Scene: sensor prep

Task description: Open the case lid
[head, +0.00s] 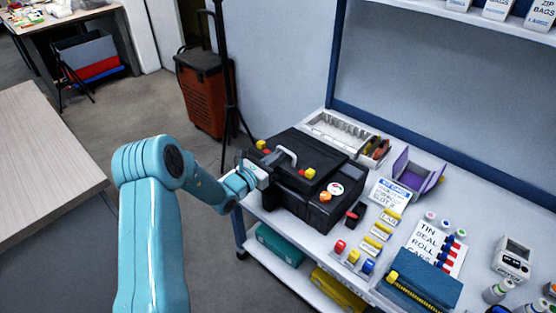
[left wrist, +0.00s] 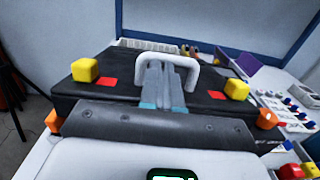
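The black case (head: 316,216) sits on the left end of the white bench. Its lid (head: 322,154) lies down over it; I cannot tell if there is a small gap. The lid carries a pale arched handle (left wrist: 202,74), yellow blocks (left wrist: 86,70) and red patches (left wrist: 107,82). Orange blocks (left wrist: 266,118) are at the case's front corners. My left gripper (left wrist: 166,72) is at the front middle of the lid, its fingers together with the tips inside the handle's arch. In the head view, my left gripper (head: 276,168) partly hides the handle. My right gripper is not in view.
A pale tray (head: 340,135) stands behind the case, and an open purple box (head: 417,177) is to its right. Labels, a blue pouch (head: 425,289) and small bottles crowd the bench further right. A shelf below holds a teal case (head: 280,245). Open floor is at left.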

